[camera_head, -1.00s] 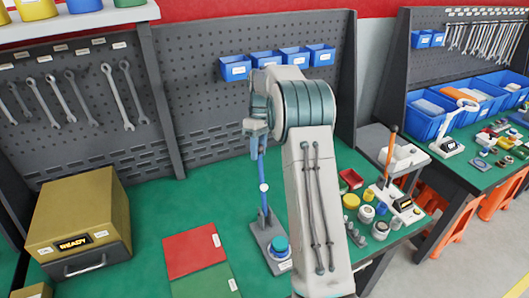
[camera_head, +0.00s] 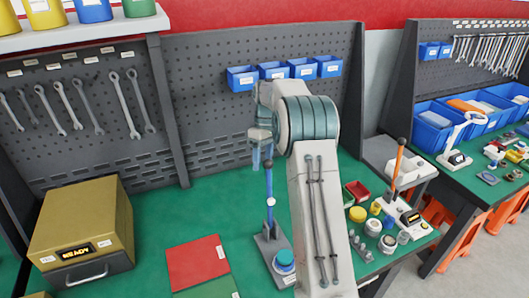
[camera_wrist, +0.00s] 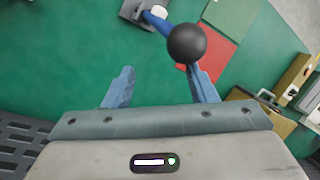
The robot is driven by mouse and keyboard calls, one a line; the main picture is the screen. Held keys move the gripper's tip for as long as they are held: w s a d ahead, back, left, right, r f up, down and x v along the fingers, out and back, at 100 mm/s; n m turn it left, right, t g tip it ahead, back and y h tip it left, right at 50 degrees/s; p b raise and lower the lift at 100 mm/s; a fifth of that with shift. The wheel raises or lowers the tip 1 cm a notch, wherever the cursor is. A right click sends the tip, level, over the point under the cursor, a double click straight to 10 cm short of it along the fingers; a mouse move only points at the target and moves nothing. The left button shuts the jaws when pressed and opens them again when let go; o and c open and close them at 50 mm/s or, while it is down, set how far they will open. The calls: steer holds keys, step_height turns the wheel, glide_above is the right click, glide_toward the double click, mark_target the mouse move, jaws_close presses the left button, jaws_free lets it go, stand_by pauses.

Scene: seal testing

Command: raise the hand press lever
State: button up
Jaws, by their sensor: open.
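A blue lever (camera_head: 270,205) with a black ball knob stands nearly upright on a grey base (camera_head: 264,247) with a teal round part on it. My gripper (camera_head: 261,153) is at the knob's height, close to the lever's top. In the wrist view, my gripper (camera_wrist: 162,86) is open, with two blue fingers spread and nothing between them. The black knob (camera_wrist: 187,43) shows by the tip of the right finger, outside the gap; whether they touch I cannot tell. The blue lever (camera_wrist: 158,22) runs away behind the knob to its base.
A red mat (camera_head: 198,262) lies left of the lever base. A yellow box (camera_head: 85,225) stands further left. A second, orange lever (camera_head: 397,170) stands at the right among small parts. A grey pegboard (camera_head: 220,130) rises behind.

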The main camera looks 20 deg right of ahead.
steer(key=v, duration=1.3)
steer(key=shift+r, duration=0.4)
